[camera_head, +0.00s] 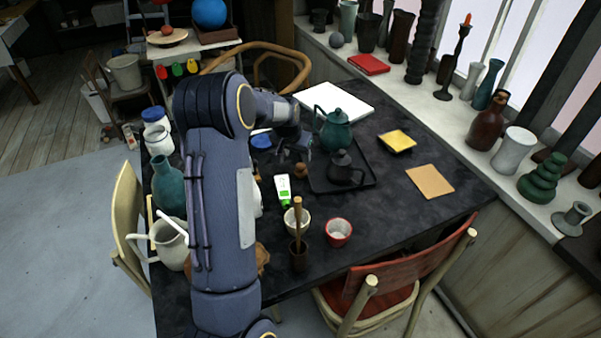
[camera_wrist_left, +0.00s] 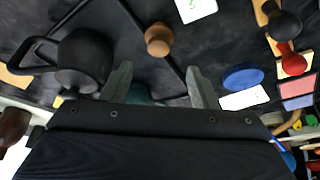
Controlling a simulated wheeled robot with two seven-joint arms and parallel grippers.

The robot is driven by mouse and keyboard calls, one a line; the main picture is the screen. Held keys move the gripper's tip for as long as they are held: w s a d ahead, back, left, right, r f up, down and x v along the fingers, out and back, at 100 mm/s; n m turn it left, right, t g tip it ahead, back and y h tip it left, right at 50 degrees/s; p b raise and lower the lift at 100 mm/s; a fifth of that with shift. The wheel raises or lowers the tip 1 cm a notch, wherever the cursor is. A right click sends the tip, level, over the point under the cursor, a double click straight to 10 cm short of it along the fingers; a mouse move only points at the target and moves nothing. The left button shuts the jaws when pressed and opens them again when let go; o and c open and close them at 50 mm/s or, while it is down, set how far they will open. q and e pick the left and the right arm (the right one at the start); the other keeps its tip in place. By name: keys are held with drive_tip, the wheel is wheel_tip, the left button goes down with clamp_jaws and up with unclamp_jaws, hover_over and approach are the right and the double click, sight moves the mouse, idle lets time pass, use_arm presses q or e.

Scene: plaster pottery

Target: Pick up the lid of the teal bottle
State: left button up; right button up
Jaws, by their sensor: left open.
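A teal bottle (camera_head: 168,187) stands at the table's left side, partly hidden by my left arm. A small round brown wooden piece like a stopper (camera_head: 300,171) lies on the dark table beside the black tray; it may be the bottle's lid. In the left wrist view this brown piece (camera_wrist_left: 158,40) is beyond the fingertips, between their lines and apart from them. My left gripper (camera_wrist_left: 160,76) is open and empty. In the head view the left gripper (camera_head: 291,150) is dark and hard to make out, close to the brown piece. My right gripper is not in view.
A black tray (camera_head: 362,184) carries a black teapot (camera_head: 345,170) and a teal teapot (camera_head: 335,131). A white-green tube (camera_head: 283,190), a pale cup (camera_head: 291,222) and a red cup (camera_head: 338,232) stand nearer. A blue disc (camera_wrist_left: 243,77) lies right of the fingers.

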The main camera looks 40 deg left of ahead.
sight(300, 166)
use_arm(q)
drive_tip(key=p+x, duration=0.1)
drive_tip(key=x, duration=0.6)
drive_tip(key=shift+s+d+f, duration=0.1)
drive_tip(key=shift+d+f, duration=0.05)
drive_tip(key=c, duration=1.1)
